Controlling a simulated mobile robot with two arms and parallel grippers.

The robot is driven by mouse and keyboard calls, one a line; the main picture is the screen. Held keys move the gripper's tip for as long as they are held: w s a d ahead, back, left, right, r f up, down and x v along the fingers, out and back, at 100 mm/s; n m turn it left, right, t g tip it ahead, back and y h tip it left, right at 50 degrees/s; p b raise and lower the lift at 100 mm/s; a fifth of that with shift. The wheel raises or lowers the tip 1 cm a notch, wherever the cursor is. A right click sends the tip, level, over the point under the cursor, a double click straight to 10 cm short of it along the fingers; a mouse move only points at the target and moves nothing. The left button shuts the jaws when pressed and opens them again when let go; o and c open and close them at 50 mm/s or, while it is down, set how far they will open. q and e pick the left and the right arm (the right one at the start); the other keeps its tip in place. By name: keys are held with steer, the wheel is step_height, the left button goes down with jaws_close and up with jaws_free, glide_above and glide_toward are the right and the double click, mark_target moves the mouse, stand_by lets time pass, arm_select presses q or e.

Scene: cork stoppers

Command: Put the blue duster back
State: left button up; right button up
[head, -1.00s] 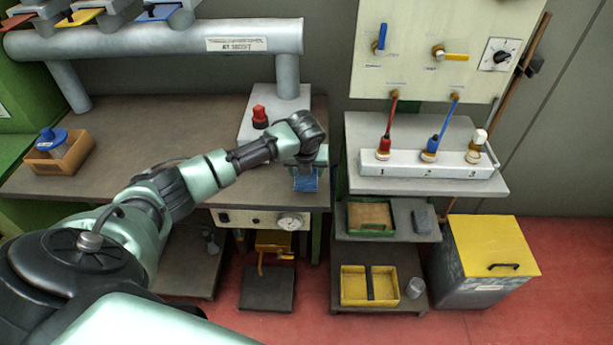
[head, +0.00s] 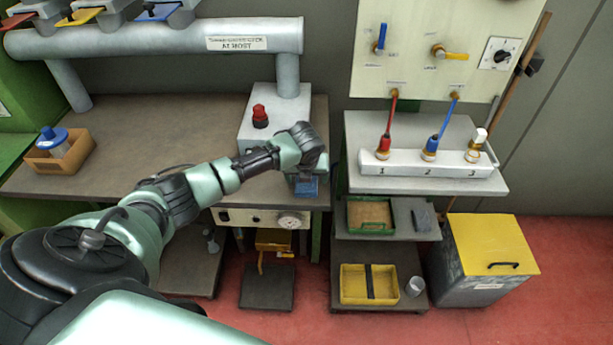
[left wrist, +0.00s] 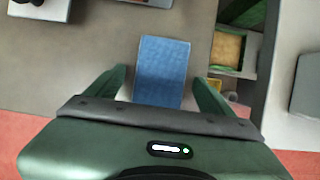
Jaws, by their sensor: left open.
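The blue duster (head: 309,187) lies flat at the front right corner of the workbench. In the left wrist view the duster (left wrist: 162,70) is a blue cloth-like rectangle, its near end between the two finger lines. My left gripper (head: 303,180) is over the duster and hides part of it in the head view. In the left wrist view the left gripper (left wrist: 161,88) has its green fingers spread, one on each side of the duster with gaps. Whether the fingers are level with it I cannot tell. My right gripper is not in view.
A grey box with a red button (head: 260,117) stands behind the gripper. To the right, a shelf unit holds a white rack (head: 408,171), a green-rimmed tray (head: 371,228), a grey block (head: 424,216) and a yellow tray (head: 354,299). A yellow-lidded bin (head: 490,240) stands beside it.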

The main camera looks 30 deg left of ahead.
arm_select(q)
steer(key=shift+r, duration=0.25)
steer(key=v, duration=1.1)
steer(key=shift+r+b, duration=0.4)
steer(key=shift+b, duration=0.05)
steer(key=shift+s+d, duration=0.1)
steer(key=shift+d, duration=0.05)
